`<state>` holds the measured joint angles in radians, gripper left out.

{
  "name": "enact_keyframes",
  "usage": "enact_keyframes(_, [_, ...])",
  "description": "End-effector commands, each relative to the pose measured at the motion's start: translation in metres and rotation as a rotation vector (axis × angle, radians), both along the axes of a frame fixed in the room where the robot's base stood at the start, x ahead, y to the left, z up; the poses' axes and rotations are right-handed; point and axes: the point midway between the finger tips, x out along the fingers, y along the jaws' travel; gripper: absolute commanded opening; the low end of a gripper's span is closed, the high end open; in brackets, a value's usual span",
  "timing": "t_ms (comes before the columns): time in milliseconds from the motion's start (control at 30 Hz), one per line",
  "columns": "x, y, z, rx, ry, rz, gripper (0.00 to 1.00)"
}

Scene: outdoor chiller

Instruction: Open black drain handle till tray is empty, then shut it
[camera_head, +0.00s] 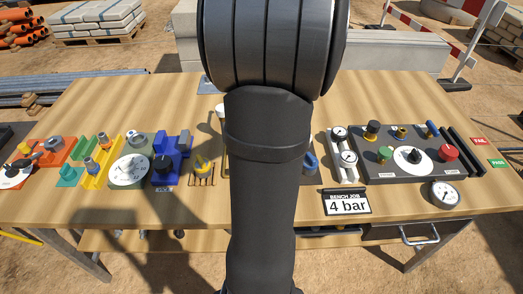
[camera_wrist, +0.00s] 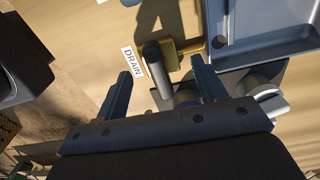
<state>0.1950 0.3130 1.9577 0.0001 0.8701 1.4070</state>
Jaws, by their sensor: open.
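In the wrist view, the black drain handle (camera_wrist: 156,68) lies between the two fingers of my gripper (camera_wrist: 161,67), which is open. Neither finger visibly grips the handle. A brass valve fitting (camera_wrist: 182,50) sits beside the handle, and a white DRAIN label (camera_wrist: 131,66) lies to its left. The blue-grey tray (camera_wrist: 222,57) is at the upper right, cut off by the picture edge. I cannot tell how much liquid is in it. In the head view my arm hides the handle and most of the tray area.
A dark round part (camera_wrist: 188,94) and a pale fitting (camera_wrist: 268,94) lie close to the right finger. In the head view, the wooden bench (camera_head: 110,100) carries a black gauge panel (camera_head: 440,170) at right, a "4 bar" sign (camera_head: 346,203), and coloured fixtures at left.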

Motion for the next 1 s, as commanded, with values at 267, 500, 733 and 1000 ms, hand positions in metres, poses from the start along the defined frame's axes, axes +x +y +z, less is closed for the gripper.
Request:
enact_keyframes(267, [0.000,0.000,0.002,0.000,-0.001,0.001,0.64])
enact_keyframes(500, [0.000,0.000,0.029,-0.001,-0.003,0.001,0.64])
enact_keyframes(733, [0.000,0.000,0.056,0.000,-0.001,0.001,0.64])
enact_keyframes(1000, [0.000,0.000,0.070,0.000,0.001,0.001,0.64])
